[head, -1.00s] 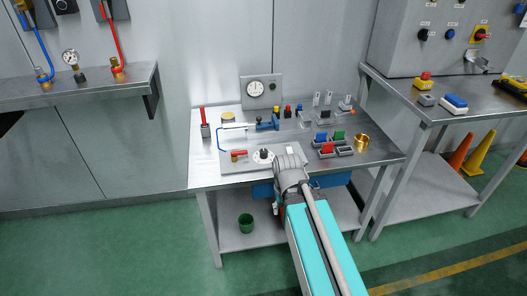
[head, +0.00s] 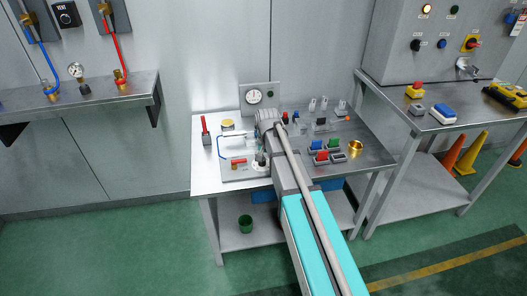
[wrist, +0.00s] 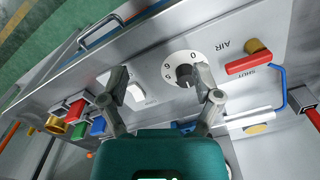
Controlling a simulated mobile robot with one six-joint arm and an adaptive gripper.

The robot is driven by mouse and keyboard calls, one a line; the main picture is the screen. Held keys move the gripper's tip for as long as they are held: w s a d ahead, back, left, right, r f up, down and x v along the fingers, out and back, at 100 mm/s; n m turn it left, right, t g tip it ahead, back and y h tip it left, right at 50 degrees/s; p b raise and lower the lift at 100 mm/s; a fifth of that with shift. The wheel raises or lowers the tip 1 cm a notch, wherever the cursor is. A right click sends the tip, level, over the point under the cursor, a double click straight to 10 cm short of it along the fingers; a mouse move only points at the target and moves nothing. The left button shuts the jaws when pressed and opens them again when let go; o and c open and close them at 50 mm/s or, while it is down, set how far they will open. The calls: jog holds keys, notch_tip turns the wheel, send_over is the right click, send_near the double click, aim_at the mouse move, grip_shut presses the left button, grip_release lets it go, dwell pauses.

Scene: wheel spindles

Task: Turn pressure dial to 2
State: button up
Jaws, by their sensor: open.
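The dial has a white numbered face (wrist: 185,57) and a dark grey knob (wrist: 186,76) at its centre, on a metal panel. In the wrist view my gripper (wrist: 162,76) is open and empty, its two fingers apart. The knob lies between them in the picture, nearer the right finger; contact cannot be told. A 0 shows on the face; the knob's exact setting is unclear. In the head view my gripper (head: 261,158) points down over the panel, and the dial's white face (head: 257,169) is partly hidden behind it.
A red lever (wrist: 248,64) marked SHUT sits beside the dial, by the AIR label. A white rocker switch (wrist: 138,92) is on the other side. A round gauge (head: 254,97) stands behind. Coloured bins (head: 321,158) and a brass cup (head: 355,148) are to the right.

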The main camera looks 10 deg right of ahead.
jog(key=w+r+m+p, duration=0.2)
jog(key=w+r+p, duration=0.1)
jog(key=w, duration=0.7)
jog(key=shift+r+m, duration=0.3)
jog(key=shift+r, duration=0.55)
jog(key=shift+f, duration=0.2)
notch_tip(320, 180, down, 13)
jog(key=b, duration=1.3)
jog(key=shift+f, duration=0.2)
